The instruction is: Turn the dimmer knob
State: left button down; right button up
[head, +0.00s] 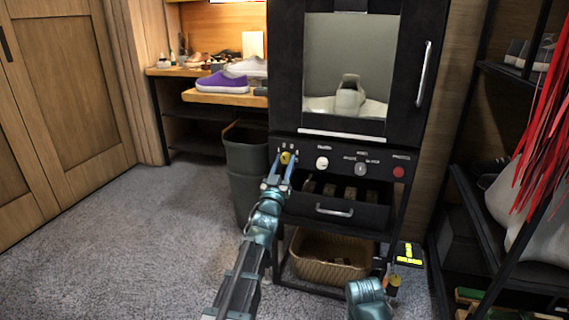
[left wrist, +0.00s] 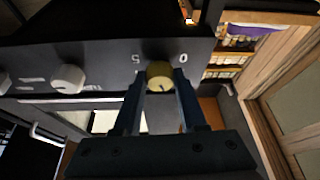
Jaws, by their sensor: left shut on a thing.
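The dimmer knob (head: 285,158) is a small round yellow knob at the left end of the black control panel in the head view. My left gripper (head: 280,167) is at the panel, with one finger on each side of the knob. In the left wrist view the yellow knob (left wrist: 160,75) sits between the two blue-grey fingers (left wrist: 158,98), which are shut on it. A dark mark shows on the knob's face, and white markings are on the panel around it.
The panel also carries a white knob (head: 322,163), a grey switch (head: 361,169) and a red button (head: 398,172). Below are a drawer with a handle (head: 334,210) and a wicker basket (head: 331,258). A dark bin (head: 246,150) stands close at the left. Carpet (head: 130,240) is clear at left.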

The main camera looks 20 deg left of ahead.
pick_arm(q)
jog(key=m+h, duration=0.1)
jog(key=m, duration=0.2)
jog(key=m+h, duration=0.2)
jog(key=m, duration=0.1)
jog(key=shift+a+r+m+p, duration=0.1)
jog(key=shift+a+m+p, duration=0.05)
jog(key=shift+m+p, duration=0.15)
jog(key=shift+m+g+h+p, duration=0.7)
jog(key=shift+m+h, duration=0.8)
jog(key=shift+m, duration=1.4)
jog(key=shift+c, duration=2.3)
grip_release()
jog(key=shift+s, duration=0.1)
jog(key=b+v, duration=0.4)
jog(key=v, duration=0.9)
jog(key=shift+s+a, duration=0.15)
jog(key=shift+s, duration=0.2)
